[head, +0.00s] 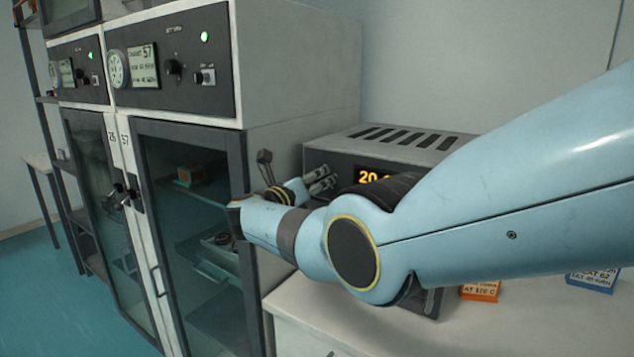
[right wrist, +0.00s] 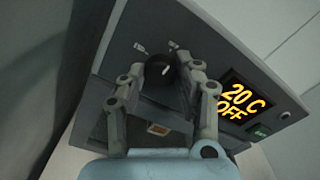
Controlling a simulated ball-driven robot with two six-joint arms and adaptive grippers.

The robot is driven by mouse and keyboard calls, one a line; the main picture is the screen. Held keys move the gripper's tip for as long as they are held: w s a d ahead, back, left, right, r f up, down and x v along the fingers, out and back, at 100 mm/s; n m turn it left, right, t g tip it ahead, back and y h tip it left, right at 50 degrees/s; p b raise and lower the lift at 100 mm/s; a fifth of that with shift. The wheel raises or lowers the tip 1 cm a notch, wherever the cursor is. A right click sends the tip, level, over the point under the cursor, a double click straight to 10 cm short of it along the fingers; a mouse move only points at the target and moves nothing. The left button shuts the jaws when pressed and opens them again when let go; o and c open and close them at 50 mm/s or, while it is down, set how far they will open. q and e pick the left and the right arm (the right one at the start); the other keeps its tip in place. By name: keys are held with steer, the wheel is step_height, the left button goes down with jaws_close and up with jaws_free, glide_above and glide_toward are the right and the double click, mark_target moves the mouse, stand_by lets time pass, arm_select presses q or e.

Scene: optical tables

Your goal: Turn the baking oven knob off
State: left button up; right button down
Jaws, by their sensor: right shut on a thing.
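The baking oven (head: 345,131) is a grey box with top vents, on a white counter, largely behind my right arm in the head view. Its front panel shows in the right wrist view (right wrist: 115,62). There its display (right wrist: 238,100) reads "20 C OFF" in orange. The black round knob (right wrist: 158,68) sits left of the display, between my right gripper's fingertips (right wrist: 165,72). My right gripper is shut on the knob. In the head view the right gripper (head: 322,181) reaches to the oven front, and the knob is hidden. My left gripper is not in view.
Tall glass-door cabinets (head: 180,90) with dial panels stand at the left, close to my right wrist. An orange box (head: 480,291) and a blue box (head: 592,280) sit on the white counter (head: 310,312). A small orange-and-white item (right wrist: 158,129) shows below the knob.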

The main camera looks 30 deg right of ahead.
steer(key=c, duration=1.2)
jaws_free()
steer(key=shift+a+f, duration=0.1)
steer(key=shift+f, duration=0.1)
steer(key=shift+o, duration=1.3)
steer(key=shift+r, duration=0.1)
steer(key=v, duration=1.2)
